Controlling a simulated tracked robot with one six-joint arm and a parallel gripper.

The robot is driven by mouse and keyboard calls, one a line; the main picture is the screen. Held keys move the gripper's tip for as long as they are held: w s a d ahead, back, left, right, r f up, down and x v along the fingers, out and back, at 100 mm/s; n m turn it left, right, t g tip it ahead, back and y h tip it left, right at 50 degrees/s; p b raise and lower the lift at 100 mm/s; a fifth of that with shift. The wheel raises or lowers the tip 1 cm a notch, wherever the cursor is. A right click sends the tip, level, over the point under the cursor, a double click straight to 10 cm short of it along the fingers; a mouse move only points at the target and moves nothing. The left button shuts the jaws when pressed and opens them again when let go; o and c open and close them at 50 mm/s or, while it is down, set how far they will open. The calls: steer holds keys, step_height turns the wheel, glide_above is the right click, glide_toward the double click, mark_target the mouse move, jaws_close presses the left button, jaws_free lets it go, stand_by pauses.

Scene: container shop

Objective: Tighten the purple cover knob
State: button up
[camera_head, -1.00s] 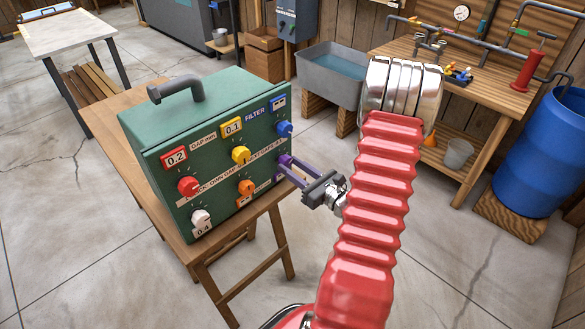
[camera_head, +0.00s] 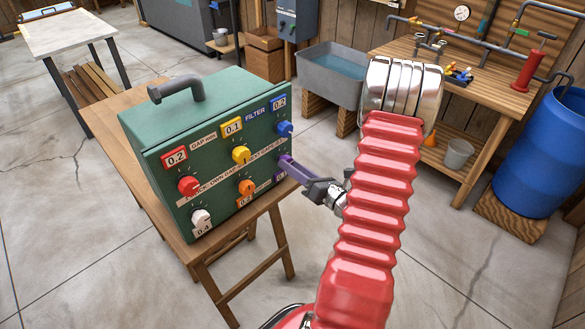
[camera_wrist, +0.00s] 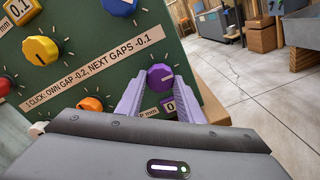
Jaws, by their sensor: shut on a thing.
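The purple knob (camera_wrist: 160,77) is on the lower right of the green box's front (camera_head: 215,160), with a pale pointer line on its face. My gripper (camera_wrist: 158,100) has its two lilac fingers on either side of the knob, shut on it. In the head view my gripper (camera_head: 292,166) reaches the box from the right and its fingers mostly hide the knob. A purple gap label (camera_wrist: 169,104) sits below the knob, partly hidden by a finger; its number is unreadable.
Red (camera_head: 188,186), yellow (camera_head: 240,155), blue (camera_head: 285,129), white (camera_head: 201,218) and orange (camera_head: 246,187) knobs share the panel. Labels read 0.2 at red, 0.1 at yellow, 0.2 at blue and 0.4 at white. The box stands on a wooden table (camera_head: 130,185).

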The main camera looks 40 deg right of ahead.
steer(key=o, duration=1.1)
steer(key=shift+s, duration=0.15)
steer(key=shift+s+d, duration=0.15)
steer(key=shift+s, duration=3.25)
steer(key=shift+s+d, duration=0.1)
steer(key=shift+s, duration=3.3)
